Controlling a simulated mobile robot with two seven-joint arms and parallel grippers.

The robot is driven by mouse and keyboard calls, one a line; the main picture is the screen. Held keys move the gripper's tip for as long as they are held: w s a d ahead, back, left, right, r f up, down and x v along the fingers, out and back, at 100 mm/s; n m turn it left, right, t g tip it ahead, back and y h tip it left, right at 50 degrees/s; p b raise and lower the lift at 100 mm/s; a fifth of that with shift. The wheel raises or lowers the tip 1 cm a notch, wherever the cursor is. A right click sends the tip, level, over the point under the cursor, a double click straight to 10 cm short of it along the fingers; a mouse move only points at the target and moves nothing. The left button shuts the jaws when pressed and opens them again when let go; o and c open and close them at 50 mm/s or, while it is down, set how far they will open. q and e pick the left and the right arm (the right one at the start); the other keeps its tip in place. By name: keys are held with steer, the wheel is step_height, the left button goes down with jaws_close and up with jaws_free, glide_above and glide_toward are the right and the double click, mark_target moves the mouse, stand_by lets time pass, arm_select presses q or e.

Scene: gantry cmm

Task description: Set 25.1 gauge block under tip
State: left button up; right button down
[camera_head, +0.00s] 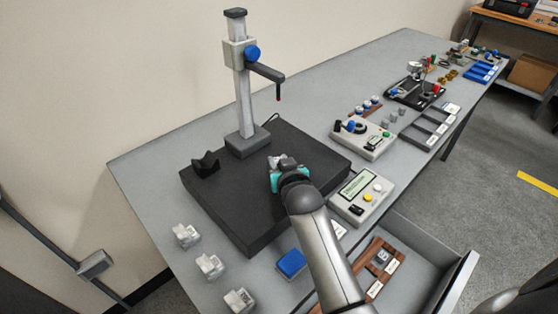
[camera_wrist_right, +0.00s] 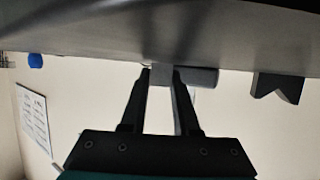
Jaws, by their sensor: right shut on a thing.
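The probe tip (camera_head: 278,98) is a small red point under the dark arm of an upright stand (camera_head: 243,90), high above the black granite plate (camera_head: 235,215). My right gripper (camera_head: 280,161) is over the plate, below and in front of the tip. It is shut on a small grey block, taken as the gauge block, which shows between the fingertips (camera_wrist_right: 160,82) in the wrist view, close to the plate surface. The block (camera_wrist_right: 160,75) is partly hidden and its marking cannot be read. My left gripper is not in view.
A dark V-block (camera_head: 205,165) sits on the plate's left part. Display boxes (camera_head: 362,195) stand right of the plate. A wooden case (camera_head: 380,262) lies in the open drawer (camera_head: 440,270). Clear fixtures (camera_head: 210,265) and a blue pad (camera_head: 291,263) are in front.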

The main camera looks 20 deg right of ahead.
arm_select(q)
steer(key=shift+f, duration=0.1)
arm_select(e)
steer(key=shift+f, duration=0.15)
steer(key=c, duration=0.6)
jaws_free()
